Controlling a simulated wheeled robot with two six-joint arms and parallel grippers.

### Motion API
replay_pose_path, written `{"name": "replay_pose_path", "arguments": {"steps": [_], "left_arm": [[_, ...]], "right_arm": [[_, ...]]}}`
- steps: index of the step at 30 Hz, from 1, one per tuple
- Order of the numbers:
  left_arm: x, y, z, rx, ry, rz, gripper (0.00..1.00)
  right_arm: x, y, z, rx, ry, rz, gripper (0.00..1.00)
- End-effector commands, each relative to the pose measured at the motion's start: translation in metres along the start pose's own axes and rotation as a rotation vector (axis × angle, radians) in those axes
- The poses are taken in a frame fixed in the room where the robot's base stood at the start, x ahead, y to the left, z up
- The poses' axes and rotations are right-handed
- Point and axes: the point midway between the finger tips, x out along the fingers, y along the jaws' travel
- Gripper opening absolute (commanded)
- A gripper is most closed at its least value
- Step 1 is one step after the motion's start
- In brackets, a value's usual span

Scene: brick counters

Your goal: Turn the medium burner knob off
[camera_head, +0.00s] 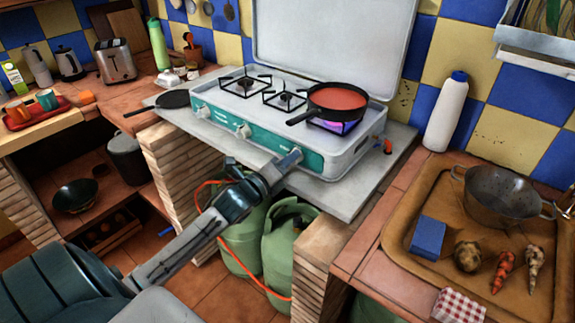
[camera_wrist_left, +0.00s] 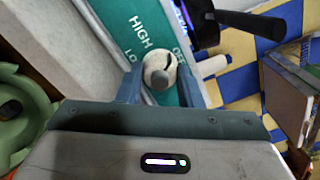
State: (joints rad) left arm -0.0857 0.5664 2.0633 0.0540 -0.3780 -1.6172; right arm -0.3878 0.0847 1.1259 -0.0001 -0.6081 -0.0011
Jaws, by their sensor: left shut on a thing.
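The camping stove (camera_head: 345,160) has a teal front panel with knobs. My left gripper (camera_head: 288,162) reaches the right end of this panel and hides the right-hand knob in the head view. In the left wrist view, the pale round knob (camera_wrist_left: 160,70) with a dark pointer mark sits between my left fingers, which are shut on it. "HIGH", "LO" and a partly hidden label show on the panel beside it. The left knob (camera_head: 200,109) and middle knob (camera_head: 243,131) are free. A purple-blue flame (camera_head: 336,127) glows under the pan on the right burner. My right gripper is not in view.
A black pan (camera_head: 316,112) with red sauce stands on the right burner, its handle pointing left over the stove. Green gas bottles (camera_head: 289,240) with an orange hose stand below. A wooden tray (camera_head: 409,251) with a colander (camera_head: 498,199) is at right.

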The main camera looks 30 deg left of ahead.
Motion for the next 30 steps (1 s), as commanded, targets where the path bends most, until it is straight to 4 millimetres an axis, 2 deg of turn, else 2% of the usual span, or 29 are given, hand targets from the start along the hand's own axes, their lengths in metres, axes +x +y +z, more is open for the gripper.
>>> {"name": "replay_pose_path", "arguments": {"steps": [6,15,30], "left_arm": [[0.0,0.003,-0.002,0.198,0.001,0.002,0.1],[0.0,0.002,-0.002,0.423,0.002,0.003,0.1],[0.0,0.002,-0.001,0.572,0.003,0.004,0.1]], "right_arm": [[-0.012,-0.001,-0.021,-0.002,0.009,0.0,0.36],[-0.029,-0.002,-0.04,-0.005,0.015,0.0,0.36],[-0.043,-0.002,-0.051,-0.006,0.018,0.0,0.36]]}}
